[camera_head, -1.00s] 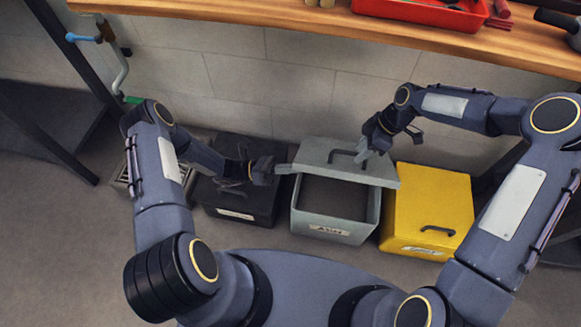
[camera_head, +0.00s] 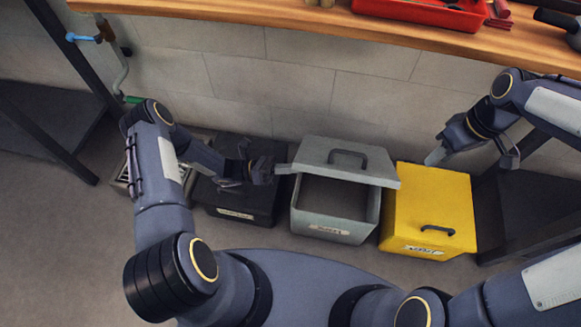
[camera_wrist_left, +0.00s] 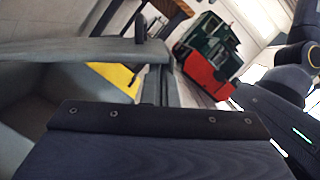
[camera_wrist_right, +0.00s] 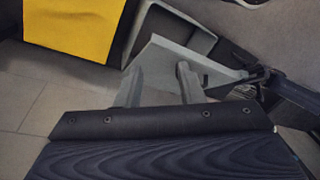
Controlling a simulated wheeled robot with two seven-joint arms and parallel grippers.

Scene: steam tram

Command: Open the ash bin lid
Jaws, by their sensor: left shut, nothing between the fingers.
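The grey ash bin (camera_head: 330,228) stands in the middle of the row by the wall, with a small label on its front that is hard to read. Its grey lid (camera_head: 312,158), with a dark handle, is raised and set back, and the dark inside shows in front. My left gripper (camera_head: 283,168) is shut and empty, its fingertips at the lid's left edge. In the left wrist view the lid (camera_wrist_left: 80,48) lies over the open bin (camera_wrist_left: 25,105). My right gripper (camera_head: 475,158) is open and empty above the yellow bin, apart from the lid.
A black bin (camera_head: 242,207) stands left of the ash bin under my left gripper. A yellow bin (camera_head: 425,205) with a closed lid stands close on the right. A wooden bench (camera_head: 230,10) with a red tray (camera_head: 420,12) overhangs behind. Floor is clear in front of the bins.

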